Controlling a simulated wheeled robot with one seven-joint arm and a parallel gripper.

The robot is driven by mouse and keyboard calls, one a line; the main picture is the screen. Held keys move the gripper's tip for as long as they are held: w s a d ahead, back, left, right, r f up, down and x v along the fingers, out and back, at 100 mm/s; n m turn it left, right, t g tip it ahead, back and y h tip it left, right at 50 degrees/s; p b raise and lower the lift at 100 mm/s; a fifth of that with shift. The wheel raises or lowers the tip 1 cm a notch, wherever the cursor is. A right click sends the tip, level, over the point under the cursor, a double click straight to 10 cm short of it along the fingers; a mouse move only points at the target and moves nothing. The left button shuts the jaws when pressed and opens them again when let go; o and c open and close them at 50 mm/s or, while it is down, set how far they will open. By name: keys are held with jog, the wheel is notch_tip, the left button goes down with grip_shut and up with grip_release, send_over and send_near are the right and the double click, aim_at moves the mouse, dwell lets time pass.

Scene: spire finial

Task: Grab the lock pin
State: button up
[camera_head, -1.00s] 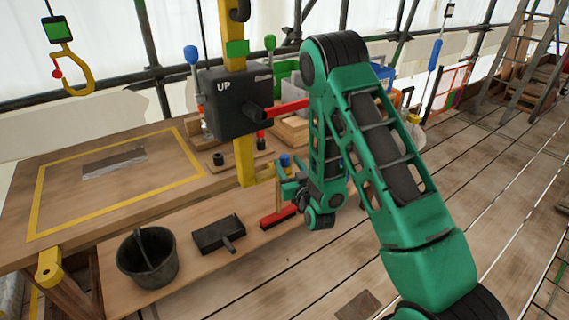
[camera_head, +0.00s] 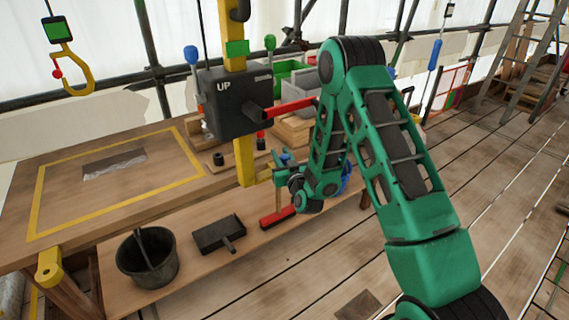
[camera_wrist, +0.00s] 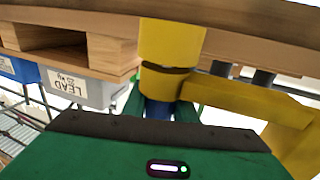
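A blue knob (camera_head: 285,157), which looks like the head of the lock pin, shows beside the yellow post (camera_head: 244,160), below the black UP box (camera_head: 236,102). My gripper (camera_head: 283,168) is right at it, just in front of the table's edge. In the wrist view, a blue piece (camera_wrist: 158,109) sits between my two green fingers (camera_wrist: 159,108), directly below a yellow cylinder (camera_wrist: 165,84). The fingers stand on either side of the blue piece. I cannot tell whether they touch it. Most of the pin's shaft is hidden.
The wooden table (camera_head: 60,170) stands above a low shelf with a bucket (camera_head: 148,262), a black block (camera_head: 217,233) and a red brush (camera_head: 277,217). A red lever (camera_head: 290,108) sticks out of the UP box above my gripper.

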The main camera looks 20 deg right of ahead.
jog(key=c, duration=0.4)
jog(key=shift+r, duration=4.9)
